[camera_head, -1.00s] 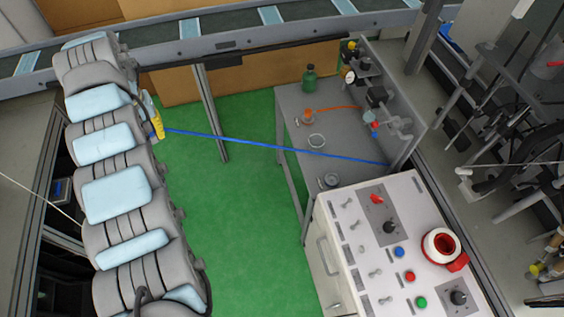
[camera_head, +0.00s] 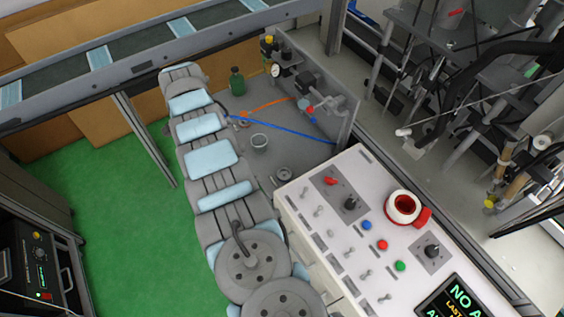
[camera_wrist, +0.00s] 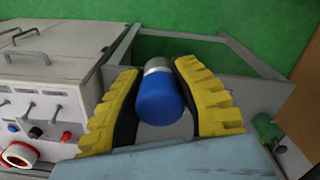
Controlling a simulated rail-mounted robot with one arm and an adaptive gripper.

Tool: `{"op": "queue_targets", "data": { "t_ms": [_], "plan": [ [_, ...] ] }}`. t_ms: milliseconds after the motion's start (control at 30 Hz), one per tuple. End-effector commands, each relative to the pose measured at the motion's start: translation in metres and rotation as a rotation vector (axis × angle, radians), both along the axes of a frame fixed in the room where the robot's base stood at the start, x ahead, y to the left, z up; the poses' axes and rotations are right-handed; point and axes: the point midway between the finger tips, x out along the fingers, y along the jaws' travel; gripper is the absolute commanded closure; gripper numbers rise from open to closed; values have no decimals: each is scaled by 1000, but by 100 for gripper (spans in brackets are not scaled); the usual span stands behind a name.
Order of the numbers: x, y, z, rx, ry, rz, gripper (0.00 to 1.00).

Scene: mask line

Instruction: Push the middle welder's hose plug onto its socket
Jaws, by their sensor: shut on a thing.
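My gripper (camera_wrist: 157,82) has yellow ribbed fingers, shut on a blue cylindrical plug (camera_wrist: 158,104) with a silvery metal end in the wrist view. In the head view my arm hides the gripper and the plug. A taut blue hose (camera_head: 285,130) runs from beside my arm across the grey bench to the fittings on its back panel. A dark machine with a knob and lights (camera_head: 38,266), perhaps a welder, stands at the lower left. I cannot make out the middle welder's socket in either view.
The grey bench (camera_head: 292,152) holds a green bottle (camera_head: 237,82), a pale cup (camera_head: 259,142) and an orange hose (camera_head: 266,106). A white control console (camera_head: 335,228) stands right of my arm. Green floor (camera_head: 115,220) is clear on the left; a metal post (camera_head: 145,140) rises there.

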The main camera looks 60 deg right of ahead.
Motion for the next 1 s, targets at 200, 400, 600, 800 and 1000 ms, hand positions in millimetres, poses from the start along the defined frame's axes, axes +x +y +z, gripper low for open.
{"op": "queue_targets", "data": {
  "t_ms": [200,400,600,800,1000],
  "plan": [
    [-55,-57,-50,6,2,-340,100],
    [-103,-95,-89,9,1,-642,100],
    [-153,-125,-126,11,-3,-949,100],
    [-191,-144,-154,10,-9,-1200,100],
    [-207,-150,-165,10,-11,-1321,100]
  ]
}}
